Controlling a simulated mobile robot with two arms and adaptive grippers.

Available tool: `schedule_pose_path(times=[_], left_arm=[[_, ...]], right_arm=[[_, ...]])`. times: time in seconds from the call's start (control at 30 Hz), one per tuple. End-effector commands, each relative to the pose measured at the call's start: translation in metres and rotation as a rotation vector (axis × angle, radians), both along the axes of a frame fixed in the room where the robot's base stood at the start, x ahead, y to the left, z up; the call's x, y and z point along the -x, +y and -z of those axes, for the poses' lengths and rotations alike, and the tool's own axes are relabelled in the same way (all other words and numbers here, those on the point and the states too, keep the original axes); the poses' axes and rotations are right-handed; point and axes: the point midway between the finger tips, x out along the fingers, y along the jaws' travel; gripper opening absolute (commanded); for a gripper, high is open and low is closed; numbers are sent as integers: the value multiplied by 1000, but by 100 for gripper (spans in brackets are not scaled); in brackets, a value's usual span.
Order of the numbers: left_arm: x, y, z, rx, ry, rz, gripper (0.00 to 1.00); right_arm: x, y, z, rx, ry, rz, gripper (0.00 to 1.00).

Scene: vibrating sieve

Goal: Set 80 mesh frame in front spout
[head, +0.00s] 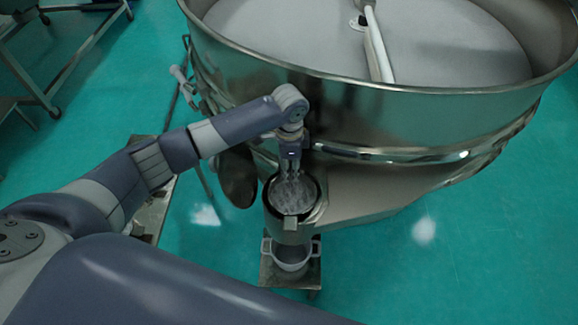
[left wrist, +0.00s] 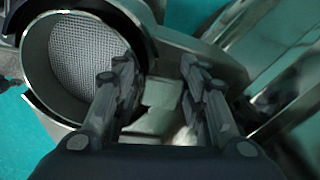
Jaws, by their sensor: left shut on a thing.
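The round mesh frame (head: 296,202) shows at the mouth of the front spout (head: 352,188), its grey mesh facing up inside a dark rim. The mesh also shows in the left wrist view (left wrist: 85,52), inside a metal ring. My left gripper (head: 290,178) points down over the frame's far side, shut on the frame. In the left wrist view the fingers (left wrist: 155,95) stand beside the ring, with a light grey block between them. The exact contact is partly hidden, and I cannot tell whether the frame rests fully in the spout. No mesh number is readable. My right gripper is out of view.
The large steel sieve drum (head: 430,105) rises behind the spout. A two-handled pot (head: 290,258) stands below the spout mouth on a small stand. A metal cart (head: 40,95) is at the upper left. Green floor is open to the right.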

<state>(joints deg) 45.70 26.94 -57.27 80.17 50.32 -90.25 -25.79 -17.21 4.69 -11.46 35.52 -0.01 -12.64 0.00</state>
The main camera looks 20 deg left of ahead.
Motion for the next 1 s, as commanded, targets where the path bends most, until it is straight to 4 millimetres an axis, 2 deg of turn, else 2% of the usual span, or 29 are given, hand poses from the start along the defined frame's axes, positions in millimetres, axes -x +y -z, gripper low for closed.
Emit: schedule_pose_path(times=[0.03, 0.1, 0.13, 0.6, 0.77, 1.0], left_arm=[[10, -2, 13, 0, 26, 4, 43], [10, -2, 13, 0, 26, 4, 59], [10, -2, 13, 0, 26, 4, 63], [9, -2, 8, 0, 23, 5, 63], [7, -2, -14, 2, 18, 4, 63], [6, -1, -68, 1, 13, 3, 63]], right_arm=[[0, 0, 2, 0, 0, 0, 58], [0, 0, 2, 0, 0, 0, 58], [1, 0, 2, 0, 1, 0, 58], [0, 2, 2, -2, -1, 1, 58], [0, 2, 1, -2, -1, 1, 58], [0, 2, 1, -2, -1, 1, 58]])
